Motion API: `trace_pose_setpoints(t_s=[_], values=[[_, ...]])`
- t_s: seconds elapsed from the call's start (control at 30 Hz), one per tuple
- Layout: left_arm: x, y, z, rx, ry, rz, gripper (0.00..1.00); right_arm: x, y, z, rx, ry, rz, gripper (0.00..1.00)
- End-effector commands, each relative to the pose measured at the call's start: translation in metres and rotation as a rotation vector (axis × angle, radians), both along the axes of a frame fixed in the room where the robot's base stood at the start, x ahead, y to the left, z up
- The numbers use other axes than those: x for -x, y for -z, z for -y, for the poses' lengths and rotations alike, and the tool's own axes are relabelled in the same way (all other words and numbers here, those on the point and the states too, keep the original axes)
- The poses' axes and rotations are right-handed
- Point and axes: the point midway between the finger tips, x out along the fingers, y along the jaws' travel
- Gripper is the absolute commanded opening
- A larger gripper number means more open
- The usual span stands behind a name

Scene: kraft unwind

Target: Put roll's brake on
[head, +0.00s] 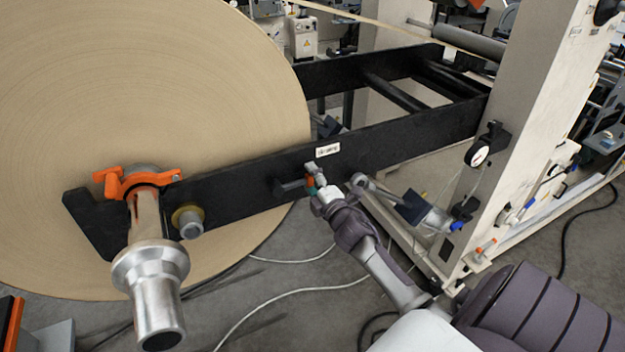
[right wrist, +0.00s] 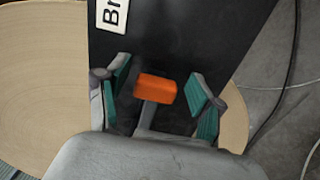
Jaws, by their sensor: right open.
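The large kraft roll (head: 150,90) sits behind a black arm beam (head: 410,135). A white label (head: 328,149) on the beam reads "Br..." in the right wrist view (right wrist: 111,14), its rest cut off. Below the label is the brake lever with an orange end (right wrist: 155,88); in the head view it is small and partly covered by my gripper. My right gripper (head: 314,184) is open at the lever. In the right wrist view the orange end stands between its teal finger pads (right wrist: 163,88), with a gap on each side. My left gripper is out of view.
An orange clamp (head: 140,182) sits over the roll's shaft, whose silver end (head: 152,285) sticks out at the lower left. A brass-and-steel knob (head: 188,221) is on the beam. A cream machine upright (head: 525,110) stands at right. Cables (head: 290,291) lie on the floor.

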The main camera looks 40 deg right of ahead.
Motion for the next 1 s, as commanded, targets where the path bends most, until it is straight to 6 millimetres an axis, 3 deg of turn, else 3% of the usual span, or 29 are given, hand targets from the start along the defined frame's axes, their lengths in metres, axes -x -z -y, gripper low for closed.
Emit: trace_pose_setpoints(t_s=[0.17,0.5,0.7,1.0], values=[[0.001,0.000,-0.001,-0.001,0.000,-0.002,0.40,0.010,0.000,-0.002,0.001,0.000,0.000,0.67],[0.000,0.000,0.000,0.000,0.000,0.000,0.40,0.078,0.001,-0.019,-0.001,0.001,-0.003,0.67],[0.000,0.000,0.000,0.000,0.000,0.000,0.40,0.107,0.001,-0.026,-0.002,0.000,-0.001,0.67],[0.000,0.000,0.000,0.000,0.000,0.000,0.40,0.117,0.000,-0.028,0.000,0.000,0.000,0.67]])
